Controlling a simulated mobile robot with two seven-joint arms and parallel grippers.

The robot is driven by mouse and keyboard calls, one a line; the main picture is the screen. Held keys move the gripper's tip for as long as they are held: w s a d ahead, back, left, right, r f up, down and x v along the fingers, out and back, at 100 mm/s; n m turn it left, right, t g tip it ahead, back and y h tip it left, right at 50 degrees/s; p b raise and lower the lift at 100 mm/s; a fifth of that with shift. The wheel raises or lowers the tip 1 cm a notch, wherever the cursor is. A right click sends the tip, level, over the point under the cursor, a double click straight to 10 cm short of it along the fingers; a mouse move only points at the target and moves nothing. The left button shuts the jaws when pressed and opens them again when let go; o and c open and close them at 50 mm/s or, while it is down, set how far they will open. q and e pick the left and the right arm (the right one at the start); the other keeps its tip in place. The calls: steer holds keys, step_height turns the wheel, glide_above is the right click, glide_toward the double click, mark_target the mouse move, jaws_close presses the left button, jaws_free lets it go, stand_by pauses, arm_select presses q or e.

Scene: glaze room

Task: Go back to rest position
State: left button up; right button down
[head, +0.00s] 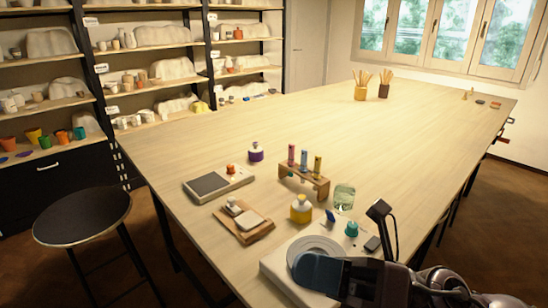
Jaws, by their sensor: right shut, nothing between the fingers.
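My right gripper (306,270) comes in from the lower right of the head view. Its fingers are shut and empty, in front of the near side of a round grey plate (316,243) on a white slab-like device (273,265). I cannot tell whether it touches the plate. My left gripper is not in view.
The wooden table (300,125) holds a yellow bottle (301,208), a rack of coloured tubes (303,180), a glass jar (344,197), a scale (211,187), a small wooden tray (261,235) and a purple-and-white bottle (256,152). A dark stool (83,215) stands left.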

steer(key=w+d+f+m+t+h, duration=0.1)
steer(key=w+d+m+t+h, duration=0.25)
steer(key=m+t, duration=0.55)
steer(key=w+d+f+m+t+h, duration=0.1)
steer(key=w+d+m+t+h, duration=0.3)
steer(key=m+t, duration=0.55)
steer(key=d+f+m+g+h, duration=0.4)
steer(key=d+f+m+h, duration=0.6)
steer(key=f+m+h, duration=0.4)
steer(key=s+d+f+m+g, duration=0.3)
steer(key=s+f+m+g, duration=0.2)
steer(key=s+f+g, duration=0.45)
steer(key=s+d+f+m+g, duration=0.4)
steer(key=s+f, duration=0.3)
steer(key=s, duration=0.6)
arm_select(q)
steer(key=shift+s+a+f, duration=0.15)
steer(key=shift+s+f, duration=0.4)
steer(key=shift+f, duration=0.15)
arm_select(e)
steer(key=w+a+f+t, duration=0.1)
steer(key=w+f+t, duration=0.7)
steer(key=w, duration=0.1)
steer(key=shift+a, duration=0.3)
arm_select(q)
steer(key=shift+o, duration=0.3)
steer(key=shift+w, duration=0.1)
arm_select(e)
steer(key=shift+s+f, duration=0.1)
